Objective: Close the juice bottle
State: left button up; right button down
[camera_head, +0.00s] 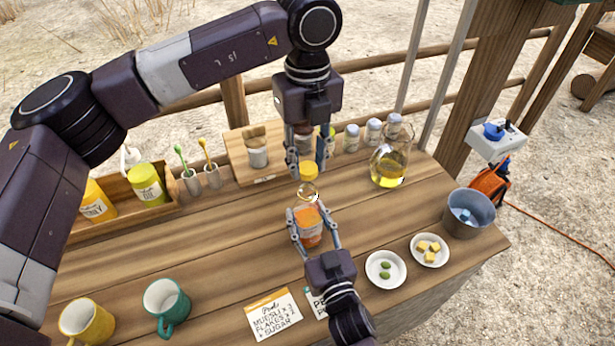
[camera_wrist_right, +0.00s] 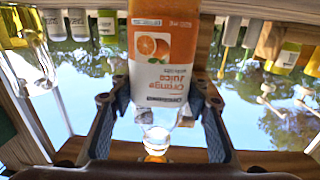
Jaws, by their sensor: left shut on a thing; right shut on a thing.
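The juice bottle (camera_head: 307,226) is clear with an orange label. My right gripper (camera_head: 314,232) is shut around its body over the counter. In the right wrist view the bottle (camera_wrist_right: 163,45) appears upside down between the two fingers (camera_wrist_right: 158,108), with its clear neck (camera_wrist_right: 155,137) toward the bottom of the picture. My left gripper (camera_head: 308,165) points down from above, shut on a yellow-orange cap (camera_head: 309,172). The cap is just above the bottle's neck in the head view. I cannot tell whether cap and neck touch.
A glass carafe (camera_head: 389,168) stands close right, with several jars (camera_head: 352,138) behind. Two small bowls (camera_head: 385,282) and a metal bucket (camera_head: 470,228) are at right. Mugs (camera_head: 165,305) stand front left. The counter's left middle is clear.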

pick_arm(q)
jog(key=shift+f, duration=1.3)
jog(key=shift+f, duration=0.85)
jog(key=shift+f, duration=0.6)
